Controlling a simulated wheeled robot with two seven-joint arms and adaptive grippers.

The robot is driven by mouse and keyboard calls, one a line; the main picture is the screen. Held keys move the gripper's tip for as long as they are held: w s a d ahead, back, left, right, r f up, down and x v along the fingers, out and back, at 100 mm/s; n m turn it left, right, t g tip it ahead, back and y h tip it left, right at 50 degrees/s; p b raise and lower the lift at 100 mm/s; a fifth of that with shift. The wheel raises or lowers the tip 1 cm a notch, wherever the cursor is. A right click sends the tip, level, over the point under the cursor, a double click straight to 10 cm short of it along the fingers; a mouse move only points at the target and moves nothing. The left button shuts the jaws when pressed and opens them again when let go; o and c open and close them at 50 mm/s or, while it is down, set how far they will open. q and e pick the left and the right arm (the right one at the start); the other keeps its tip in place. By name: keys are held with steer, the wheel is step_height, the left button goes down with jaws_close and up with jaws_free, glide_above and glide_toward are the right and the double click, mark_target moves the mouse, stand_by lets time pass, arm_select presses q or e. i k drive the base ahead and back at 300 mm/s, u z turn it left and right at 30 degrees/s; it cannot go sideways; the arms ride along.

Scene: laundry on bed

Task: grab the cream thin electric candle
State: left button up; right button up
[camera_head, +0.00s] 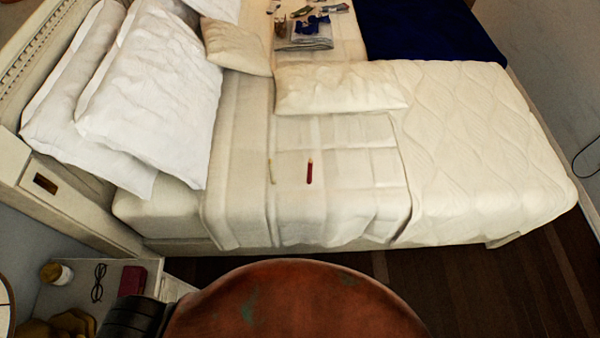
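A thin cream candle (271,171) lies on the pale cover on the near side of the bed (485,150). It is hard to make out against the cover. A thin dark red stick (309,171), similar in shape, lies a little to its right, apart from it. Neither of my grippers shows in the head view, so I cannot see whether they are open or shut.
Large white pillows (150,95) lie at the left; a cream pillow (340,88) lies behind the candle. Folded grey cloth (305,40) and small items lie at the back. A nightstand (75,305) with glasses (98,283) stands at lower left. The cover around the candle is clear.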

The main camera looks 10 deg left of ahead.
mark_target(271, 168)
steer(key=z, duration=0.55)
steer(key=i, duration=0.6)
steer(key=u, duration=1.5)
